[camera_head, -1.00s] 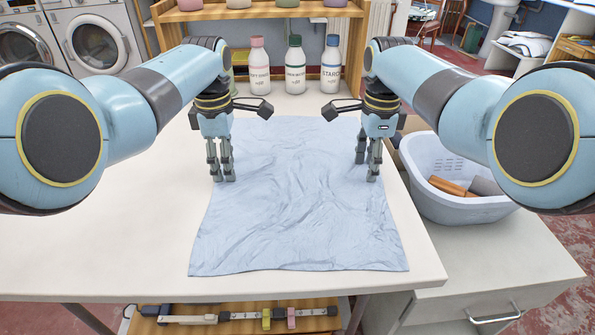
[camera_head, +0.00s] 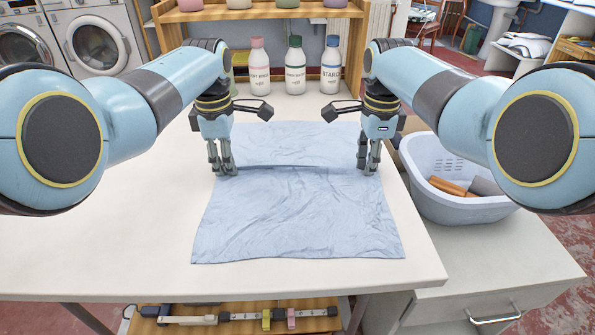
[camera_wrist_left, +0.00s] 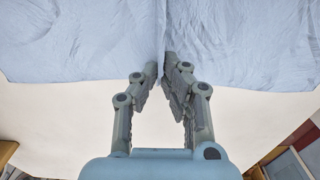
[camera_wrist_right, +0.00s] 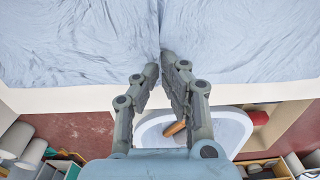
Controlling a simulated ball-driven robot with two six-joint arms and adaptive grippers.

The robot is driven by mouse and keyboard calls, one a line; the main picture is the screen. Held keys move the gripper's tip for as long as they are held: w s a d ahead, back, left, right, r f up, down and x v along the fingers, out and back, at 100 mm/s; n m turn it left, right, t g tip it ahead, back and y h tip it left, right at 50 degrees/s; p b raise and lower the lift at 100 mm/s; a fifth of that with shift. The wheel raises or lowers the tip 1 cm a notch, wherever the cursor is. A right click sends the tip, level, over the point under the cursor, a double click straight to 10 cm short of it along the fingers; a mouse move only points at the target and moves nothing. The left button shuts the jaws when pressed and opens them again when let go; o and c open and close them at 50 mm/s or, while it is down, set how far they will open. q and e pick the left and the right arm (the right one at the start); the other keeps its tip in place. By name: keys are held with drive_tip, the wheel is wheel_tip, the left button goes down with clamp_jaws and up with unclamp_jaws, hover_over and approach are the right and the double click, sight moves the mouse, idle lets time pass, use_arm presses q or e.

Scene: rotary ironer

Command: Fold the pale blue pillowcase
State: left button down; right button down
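The pale blue pillowcase (camera_head: 300,220) lies spread on the white table, with a raised crosswise ridge running between my two grippers. My left gripper (camera_head: 222,171) is at the cloth's left edge. In the left wrist view its fingertips (camera_wrist_left: 160,62) are close together on a pinched pleat of the pillowcase (camera_wrist_left: 80,45). My right gripper (camera_head: 368,170) is at the right edge. In the right wrist view its fingertips (camera_wrist_right: 160,62) also pinch a pleat of the pillowcase (camera_wrist_right: 75,45). The cloth behind and in front of the ridge lies nearly flat, lightly wrinkled.
Three bottles, pink-capped (camera_head: 259,65), green-capped (camera_head: 295,65) and blue-capped (camera_head: 331,65), stand at the table's back. A pale blue basket (camera_head: 425,160) with a few items stands to the right. The white table (camera_head: 120,220) is clear to the left and in front.

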use_arm(q)
drive_tip(key=shift+s+f, duration=0.15)
drive_tip(key=shift+f, duration=0.05)
use_arm(e)
drive_tip(key=shift+s+f, duration=0.25)
drive_tip(key=shift+f, duration=0.05)
use_arm(q)
drive_tip(key=shift+r, duration=0.1)
use_arm(e)
drive_tip(key=shift+r, duration=0.1)
